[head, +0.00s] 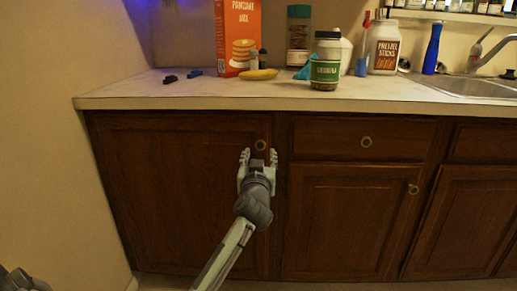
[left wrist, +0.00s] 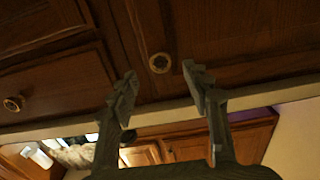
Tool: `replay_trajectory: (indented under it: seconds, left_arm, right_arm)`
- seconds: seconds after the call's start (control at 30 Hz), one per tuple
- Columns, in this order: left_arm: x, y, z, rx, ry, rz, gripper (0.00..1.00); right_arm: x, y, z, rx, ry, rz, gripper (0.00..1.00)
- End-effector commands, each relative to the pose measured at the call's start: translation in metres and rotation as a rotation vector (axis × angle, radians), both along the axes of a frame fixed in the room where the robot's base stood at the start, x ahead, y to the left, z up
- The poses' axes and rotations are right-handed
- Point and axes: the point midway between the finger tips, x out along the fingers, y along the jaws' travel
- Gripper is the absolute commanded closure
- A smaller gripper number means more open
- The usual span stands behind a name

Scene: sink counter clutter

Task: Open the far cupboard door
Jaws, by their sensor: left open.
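The brown wooden cupboard door (head: 170,190) at the far left stands closed under the counter. Its round brass knob (head: 260,144) is near the top right corner. My left gripper (head: 258,154) is open and empty in front of the door, just below the knob in the head view. In the left wrist view, which is upside down, the knob (left wrist: 159,63) shows between the spread fingertips (left wrist: 159,71). The fingers do not appear to grip it; the exact gap to it cannot be told. My right gripper is not in view.
A drawer (head: 350,138) and another closed door (head: 345,220) are to the right. The counter (head: 150,98) overhangs above, holding a pancake mix box (head: 238,30), a banana (head: 258,74), a green-labelled jar (head: 325,70) and other clutter. A wall (head: 50,180) borders the left side.

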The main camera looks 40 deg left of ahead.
Motion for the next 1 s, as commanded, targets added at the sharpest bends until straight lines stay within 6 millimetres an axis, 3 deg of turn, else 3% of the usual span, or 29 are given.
replay_trajectory:
  seconds: [0.3,0.67,1.0]
  left_arm:
    - [0.037,0.023,0.0,0.001,0.001,0.0,0.51]
    - [0.041,0.025,0.0,0.001,0.001,0.0,0.53]
    - [0.041,0.025,0.0,0.0,0.001,0.0,0.95]
  right_arm:
    - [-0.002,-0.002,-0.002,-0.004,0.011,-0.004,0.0]
    - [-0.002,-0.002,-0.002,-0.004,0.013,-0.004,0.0]
    - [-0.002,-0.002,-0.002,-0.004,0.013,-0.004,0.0]
